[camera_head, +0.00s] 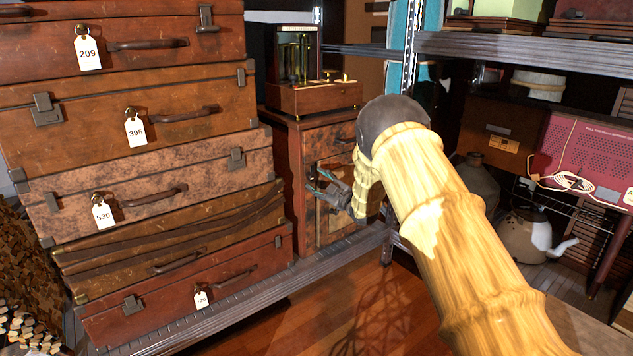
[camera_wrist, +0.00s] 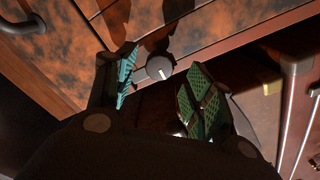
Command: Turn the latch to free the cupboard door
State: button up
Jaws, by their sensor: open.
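The wooden cupboard (camera_head: 305,135) stands on the low shelf between the suitcase stack and the metal shelf post. Its front has a drawer at the top and a mottled brown door panel (camera_head: 333,166) below, which shows in the wrist view (camera_wrist: 60,50). A small round dark knob with a pale line, apparently the latch (camera_wrist: 159,67), sits on the cupboard front near the panel's edge. My gripper (camera_head: 325,184) is in front of the door. In the wrist view my gripper (camera_wrist: 161,85) is open, its teal-padded fingers on either side of the knob. Contact cannot be told.
Stacked suitcases (camera_head: 140,130) with tags stand close on the left. A wooden instrument box (camera_head: 315,96) rests on the cupboard. Metal shelving (camera_head: 520,46) holds a pink device (camera_head: 585,150) and a kettle (camera_head: 528,235) on the right. Wooden floor (camera_head: 330,310) lies open in front.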

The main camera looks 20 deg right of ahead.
jog(key=v, duration=0.9)
jog(key=shift+s, duration=0.35)
jog(key=shift+d+f, duration=0.1)
jog(key=shift+f, duration=0.1)
jog(key=s+a+f+m+g+h, duration=0.2)
jog(key=s+a+f+m+g, duration=0.15)
jog(key=s+f, duration=0.9)
jog(key=s+a+f+m+g+h, duration=0.3)
jog(key=s+f, duration=0.6)
jog(key=f, duration=0.7)
jog(key=s+a+f+m+g, duration=0.15)
jog(key=s+f, duration=0.25)
jog(key=s, duration=0.6)
jog(key=s+a+f+m+g, duration=0.1)
jog(key=s+f+m+g, duration=0.2)
jog(key=s, duration=0.7)
jog(key=s+a+f+m+g, duration=0.1)
jog(key=s+a+f+g, duration=0.3)
jog(key=s, duration=0.6)
jog(key=s+m+g+h, duration=0.1)
jog(key=s+m+g, duration=0.1)
jog(key=s, duration=1.3)
notch_tip(320, 180, up, 33)
jog(key=p, duration=3.2)
jog(key=shift+f, duration=0.2)
jog(key=shift+s, duration=0.1)
